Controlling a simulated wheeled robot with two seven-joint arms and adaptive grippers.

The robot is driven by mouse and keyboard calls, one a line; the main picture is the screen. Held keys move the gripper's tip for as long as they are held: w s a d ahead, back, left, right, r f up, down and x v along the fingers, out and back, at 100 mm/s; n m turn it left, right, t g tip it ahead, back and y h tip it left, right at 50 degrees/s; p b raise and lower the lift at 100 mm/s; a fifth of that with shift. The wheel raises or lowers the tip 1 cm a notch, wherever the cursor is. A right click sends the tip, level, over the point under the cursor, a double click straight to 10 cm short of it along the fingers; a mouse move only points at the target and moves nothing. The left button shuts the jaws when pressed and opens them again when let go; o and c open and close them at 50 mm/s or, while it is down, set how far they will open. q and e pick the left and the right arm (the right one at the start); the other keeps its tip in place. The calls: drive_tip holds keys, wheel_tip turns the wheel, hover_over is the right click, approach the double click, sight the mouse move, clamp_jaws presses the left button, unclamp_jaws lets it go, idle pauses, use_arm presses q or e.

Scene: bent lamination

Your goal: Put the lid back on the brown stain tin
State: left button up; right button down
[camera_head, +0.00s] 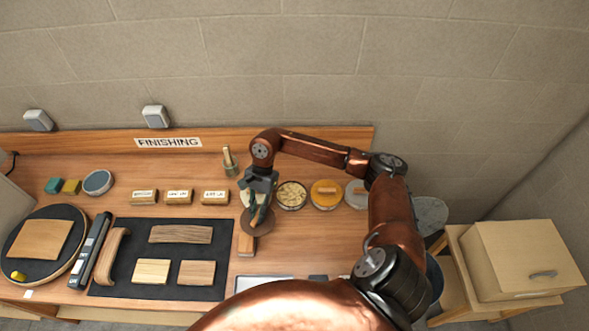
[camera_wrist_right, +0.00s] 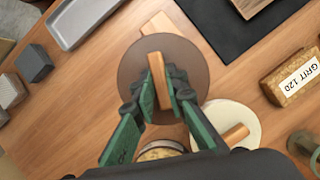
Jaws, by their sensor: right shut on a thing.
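My right gripper (camera_head: 258,200) is shut on the bar handle (camera_wrist_right: 159,80) of a round brown lid. The brown lid (camera_wrist_right: 135,65) is under my fingers in the right wrist view; in the head view it shows as a brown disc (camera_head: 257,224) below the gripper. A round tin (camera_head: 291,195) with a mottled pale top and no visible handle stands right of the gripper. Part of a round tin also shows below the fingers in the wrist view (camera_wrist_right: 160,152). I cannot tell which tin holds brown stain. My left gripper is not in view.
A cream lid (camera_wrist_right: 238,113) with a wooden handle lies close to the gripper. An orange-topped tin (camera_head: 326,187) and a grey-topped one (camera_head: 357,201) stand to the right. A wooden block (camera_head: 246,244) lies partly under the brown lid. Labelled grit blocks (camera_head: 215,197) and a dark mat (camera_head: 125,288) lie left.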

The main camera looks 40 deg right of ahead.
use_arm(q)
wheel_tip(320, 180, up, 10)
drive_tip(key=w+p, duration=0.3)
drive_tip(key=p, duration=0.6)
use_arm(e)
drive_tip(key=w+d+r+m+t+h, duration=0.1)
drive_tip(key=d+m+t, duration=0.2)
drive_tip(key=d+m, duration=0.6)
drive_tip(key=w+d+r+m+t+h, duration=0.1)
drive_tip(key=w+d+m+t, duration=0.15)
drive_tip(key=d+m, duration=0.7)
use_arm(q)
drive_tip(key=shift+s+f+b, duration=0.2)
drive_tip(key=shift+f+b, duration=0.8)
drive_tip(key=shift+b, duration=0.15)
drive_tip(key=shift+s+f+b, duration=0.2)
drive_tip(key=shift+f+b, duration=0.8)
drive_tip(key=shift+b, duration=0.1)
use_arm(e)
drive_tip(key=shift+m+t, duration=0.25)
drive_tip(key=shift+s+a+f, duration=0.1)
drive_tip(key=shift+f, duration=0.9)
drive_tip(key=shift+s+a+f, duration=0.1)
drive_tip(key=shift+a+f, duration=0.05)
drive_tip(key=shift+f, duration=0.9)
drive_tip(key=shift+s+a+f, duration=0.1)
drive_tip(key=shift+f, duration=0.9)
